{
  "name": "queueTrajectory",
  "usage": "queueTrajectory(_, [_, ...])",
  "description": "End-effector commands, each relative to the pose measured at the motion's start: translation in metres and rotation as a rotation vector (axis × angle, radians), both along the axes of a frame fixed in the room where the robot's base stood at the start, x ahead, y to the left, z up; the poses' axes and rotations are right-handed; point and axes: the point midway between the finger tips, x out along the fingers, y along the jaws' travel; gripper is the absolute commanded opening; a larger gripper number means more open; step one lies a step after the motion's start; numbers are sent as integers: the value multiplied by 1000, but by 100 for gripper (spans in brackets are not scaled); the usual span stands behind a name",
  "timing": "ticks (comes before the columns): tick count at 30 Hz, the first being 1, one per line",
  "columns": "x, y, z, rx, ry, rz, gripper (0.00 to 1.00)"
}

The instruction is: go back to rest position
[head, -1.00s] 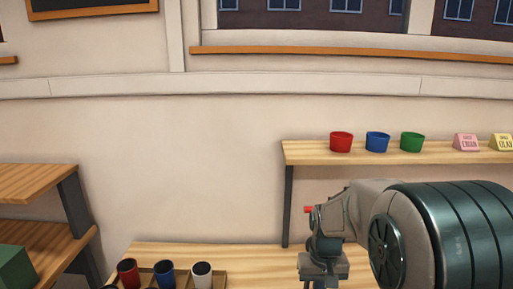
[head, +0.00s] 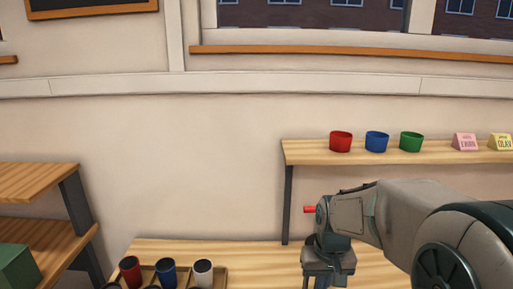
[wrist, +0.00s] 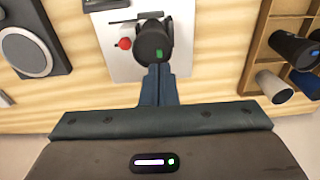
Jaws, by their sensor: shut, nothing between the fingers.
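My gripper (wrist: 160,72) is shut and empty in the wrist view, its two fingers together. A dark cylinder with a green mark (wrist: 152,44) stands on a white plate (wrist: 122,66) just beyond the fingertips. I cannot tell how much height separates them. In the head view my arm comes in from the right with the wrist pointing down. The fingertips are cut off by the bottom edge there.
A wooden rack (head: 220,271) holds several dark-topped cylinders at the table's left, and shows in the wrist view (wrist: 253,52). A dark box with a round disc (wrist: 32,45) is at left. A back shelf (head: 300,152) carries red, blue and green cups.

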Motion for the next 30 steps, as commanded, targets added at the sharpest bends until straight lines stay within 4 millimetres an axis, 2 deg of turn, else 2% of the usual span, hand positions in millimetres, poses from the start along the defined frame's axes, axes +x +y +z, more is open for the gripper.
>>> queueTrajectory(1, [-13, 0, 11, 6, -27, 0, 0])
queueTrajectory(6, [-55, 0, 32, 12, -97, 2, 0])
queueTrajectory(12, [-100, 0, 45, 1, -172, 6, 0])
queueTrajectory(15, [-116, 0, 46, -7, -197, 6, 0])
queueTrajectory(21, [-130, 2, 46, -17, -220, 6, 0])
queueTrajectory(30, [-130, 2, 46, -17, -221, 6, 0])
